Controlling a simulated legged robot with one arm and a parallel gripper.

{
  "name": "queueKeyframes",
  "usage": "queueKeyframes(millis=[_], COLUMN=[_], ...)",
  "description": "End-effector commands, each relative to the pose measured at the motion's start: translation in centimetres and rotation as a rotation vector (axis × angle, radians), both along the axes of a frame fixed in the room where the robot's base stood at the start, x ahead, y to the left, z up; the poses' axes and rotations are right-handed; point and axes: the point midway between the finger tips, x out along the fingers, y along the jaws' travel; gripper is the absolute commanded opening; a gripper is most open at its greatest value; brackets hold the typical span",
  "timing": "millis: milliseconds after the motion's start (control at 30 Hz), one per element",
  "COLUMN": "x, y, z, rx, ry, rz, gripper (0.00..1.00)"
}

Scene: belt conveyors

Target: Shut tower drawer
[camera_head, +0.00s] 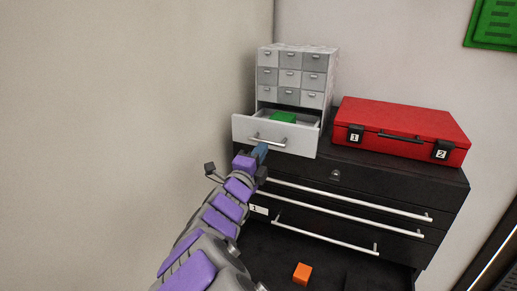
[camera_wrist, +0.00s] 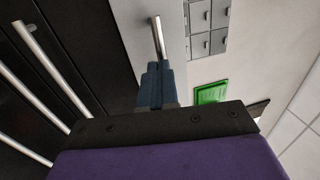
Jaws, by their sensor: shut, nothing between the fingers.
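The grey drawer tower (camera_head: 293,72) stands on the left of the black cabinet top. Its wide bottom drawer (camera_head: 300,138) is pulled out toward me, with a green block (camera_head: 284,117) inside it. My gripper (camera_head: 260,151) is shut and empty, just in front of the drawer's front face near its handle (camera_head: 268,141). In the wrist view, my blue-grey fingers (camera_wrist: 157,68) are together close to the silver handle (camera_wrist: 157,37) on the pale drawer front (camera_wrist: 170,30). I cannot tell whether the fingertips touch the drawer.
A red case (camera_head: 402,130) with labels 1 and 2 lies right of the tower. The black cabinet (camera_head: 400,178) has long silver handles (camera_head: 350,203) in front. An orange cube (camera_head: 302,273) sits low, in a dark open area. A wall is close on the left.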

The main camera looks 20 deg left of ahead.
Motion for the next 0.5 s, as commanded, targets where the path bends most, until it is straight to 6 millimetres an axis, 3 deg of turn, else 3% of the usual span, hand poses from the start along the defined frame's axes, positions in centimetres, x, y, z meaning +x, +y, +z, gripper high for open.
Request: queueKeyframes(millis=[500], x=[-0.03], y=[0.93], z=[-0.13], rx=[-0.004], ry=[-0.001], rz=[0.002], gripper=[0.00])
